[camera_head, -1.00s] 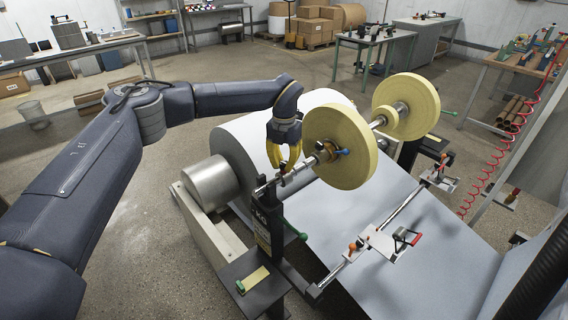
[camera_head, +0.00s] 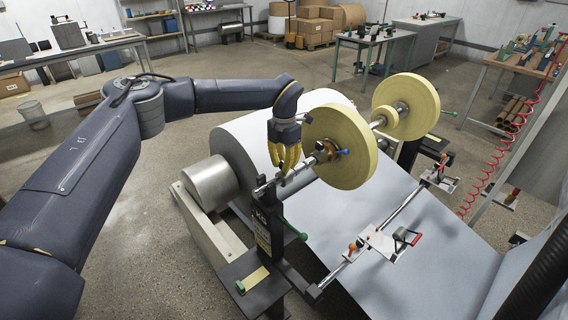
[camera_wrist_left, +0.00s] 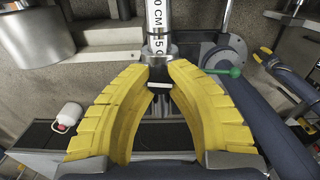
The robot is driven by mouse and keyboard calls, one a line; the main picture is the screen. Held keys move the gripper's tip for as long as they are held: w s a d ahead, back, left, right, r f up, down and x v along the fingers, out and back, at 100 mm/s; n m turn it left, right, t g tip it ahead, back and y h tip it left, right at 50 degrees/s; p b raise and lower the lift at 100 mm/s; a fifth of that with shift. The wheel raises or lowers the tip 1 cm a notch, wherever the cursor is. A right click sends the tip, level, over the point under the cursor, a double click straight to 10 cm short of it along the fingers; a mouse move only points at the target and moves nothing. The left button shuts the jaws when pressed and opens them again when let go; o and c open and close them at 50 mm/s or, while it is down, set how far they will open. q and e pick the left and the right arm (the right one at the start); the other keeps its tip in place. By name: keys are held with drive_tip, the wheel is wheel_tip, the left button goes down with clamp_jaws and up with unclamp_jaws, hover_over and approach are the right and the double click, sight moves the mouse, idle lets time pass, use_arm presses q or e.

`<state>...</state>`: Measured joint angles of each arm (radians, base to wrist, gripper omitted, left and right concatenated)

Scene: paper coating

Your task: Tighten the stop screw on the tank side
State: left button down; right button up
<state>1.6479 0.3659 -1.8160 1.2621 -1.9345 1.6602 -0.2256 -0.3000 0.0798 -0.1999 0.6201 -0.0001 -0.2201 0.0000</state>
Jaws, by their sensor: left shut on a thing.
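My left gripper (camera_head: 285,170) points down at the near end of the roll shaft, on top of the black post (camera_head: 268,222). Its yellow fingers are shut on a small dark piece at the shaft end, which looks like the stop screw. In the left wrist view, the fingertips (camera_wrist_left: 158,68) meet around this dark screw piece (camera_wrist_left: 159,87), just below a metal collar on the shaft marked in CM (camera_wrist_left: 157,22). The fingers hide most of the screw, so I cannot tell how far in it sits.
A yellow tape roll (camera_head: 341,147) sits on the shaft close right of my gripper. The large white paper roll (camera_head: 238,140) and a metal cylinder (camera_head: 210,182) are to the left. A green-tipped lever (camera_head: 301,236) sticks out below. Open floor lies left of the machine.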

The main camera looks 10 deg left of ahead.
use_arm(q)
drive_tip(key=c, duration=1.1)
unclamp_jaws()
wheel_tip(320, 180, up, 12)
